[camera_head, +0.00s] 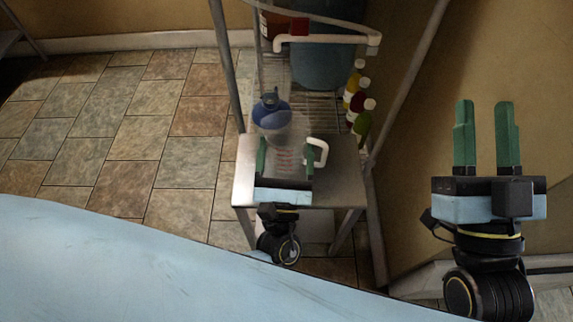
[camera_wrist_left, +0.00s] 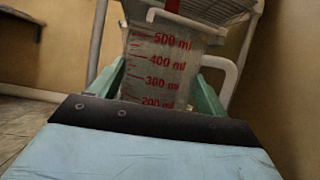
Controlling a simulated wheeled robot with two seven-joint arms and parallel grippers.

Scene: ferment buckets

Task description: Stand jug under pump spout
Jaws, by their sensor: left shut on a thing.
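A clear measuring jug (camera_head: 288,160) with red volume marks and a white handle (camera_head: 318,151) is between the fingers of my left gripper (camera_head: 287,147), which is shut on it. The jug is over the metal stand top; whether its base touches cannot be told. In the left wrist view the jug (camera_wrist_left: 158,70) looks upright, its lower part hidden by my gripper. A white pipe (camera_head: 330,39) beside a red part, possibly the pump spout, is further back; a white pipe (camera_wrist_left: 185,22) also shows behind the jug's rim. My right gripper (camera_head: 487,135) is open and empty.
The metal stand (camera_head: 345,180) has upright posts around it. A blue-topped vessel (camera_head: 271,113) stands just behind the jug. A large blue bucket (camera_head: 325,65) and several coloured bottles (camera_head: 357,100) are on the wire rack behind. Tiled floor (camera_head: 130,130) at left is clear.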

